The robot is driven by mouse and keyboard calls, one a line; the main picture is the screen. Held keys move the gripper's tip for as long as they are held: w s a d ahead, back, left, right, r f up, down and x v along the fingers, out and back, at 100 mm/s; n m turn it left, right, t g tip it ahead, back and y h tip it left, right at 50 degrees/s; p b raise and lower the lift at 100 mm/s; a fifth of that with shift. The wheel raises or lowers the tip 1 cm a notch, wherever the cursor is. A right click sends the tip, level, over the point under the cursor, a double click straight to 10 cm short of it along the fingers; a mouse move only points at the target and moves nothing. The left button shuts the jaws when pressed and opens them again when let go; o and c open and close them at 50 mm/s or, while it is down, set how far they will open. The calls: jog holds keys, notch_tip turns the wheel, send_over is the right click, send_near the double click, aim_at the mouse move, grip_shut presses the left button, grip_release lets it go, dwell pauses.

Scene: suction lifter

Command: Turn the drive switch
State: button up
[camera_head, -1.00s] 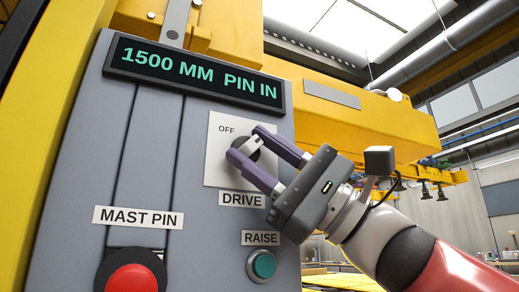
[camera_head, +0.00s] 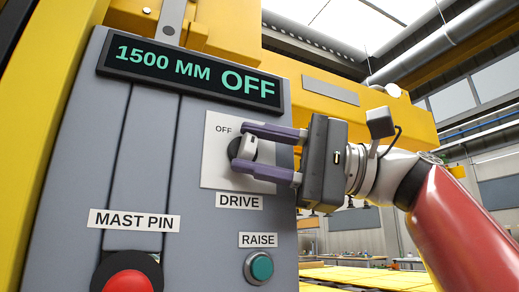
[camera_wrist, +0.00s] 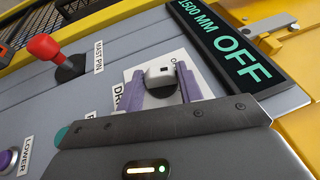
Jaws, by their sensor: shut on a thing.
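The drive switch (camera_head: 247,147) is a black round knob with a light grey handle on a white plate (camera_head: 222,188) marked OFF and DRIVE. My gripper (camera_head: 248,152) reaches in from the right, one purple finger above the handle and one below, shut on it. In the wrist view the switch (camera_wrist: 160,76) sits between the two purple fingers (camera_wrist: 162,86). The display (camera_head: 190,75) reads 1500 MM OFF. Part of the knob is hidden by the fingers.
Below the plate is a teal RAISE button (camera_head: 261,267). A red MAST PIN knob (camera_head: 129,282) is at lower left; it also shows as a red handle in the wrist view (camera_wrist: 45,48). A purple LOWER button (camera_wrist: 8,158) is at the wrist view's lower left.

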jog(key=shift+h, duration=0.5)
dwell(0.6)
jog(key=o, duration=1)
jog(key=shift+c, duration=0.2)
jog(key=shift+d, duration=0.15)
jog(key=w+d, duration=0.1)
jog(key=d, duration=0.6)
jog(key=shift+d+f, duration=0.2)
jog(key=shift+f, duration=0.25)
jog(key=shift+w, duration=0.1)
